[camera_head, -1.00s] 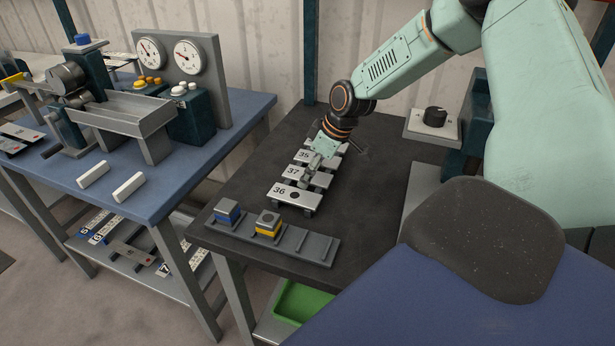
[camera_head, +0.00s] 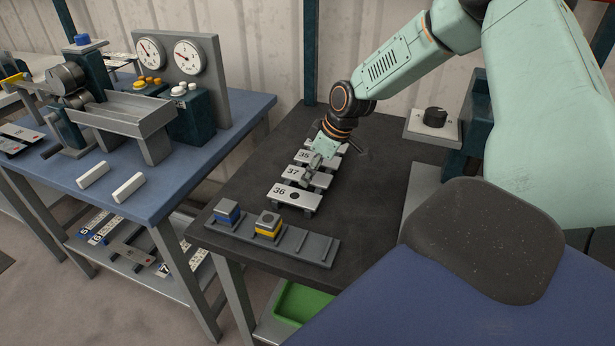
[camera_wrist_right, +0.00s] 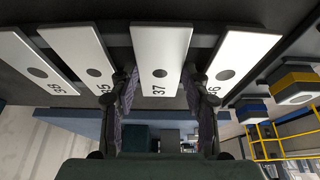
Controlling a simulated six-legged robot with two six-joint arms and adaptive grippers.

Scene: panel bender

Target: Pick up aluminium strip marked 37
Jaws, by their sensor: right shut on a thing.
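The aluminium strip marked 37 (camera_head: 291,172) is a flat light-grey plate lying in a row of similar strips on the dark table, between those marked 35 (camera_head: 304,155) and 36 (camera_head: 292,195). My right gripper (camera_head: 315,168) reaches down onto it from above, and its fingers hide part of the strip. In the right wrist view strip 37 (camera_wrist_right: 161,48), with a dark round spot, lies between the two fingers (camera_wrist_right: 161,98), which are shut on it. I cannot see any clear gap under the strip. My left gripper is not in view.
Neighbouring strips lie close on both sides. A grey rack (camera_head: 316,248) with a blue block (camera_head: 228,212) and a yellow-banded block (camera_head: 268,224) stands at the table's front. A box with a black knob (camera_head: 435,118) stands right. The blue bench (camera_head: 215,140) carries a machine with gauges.

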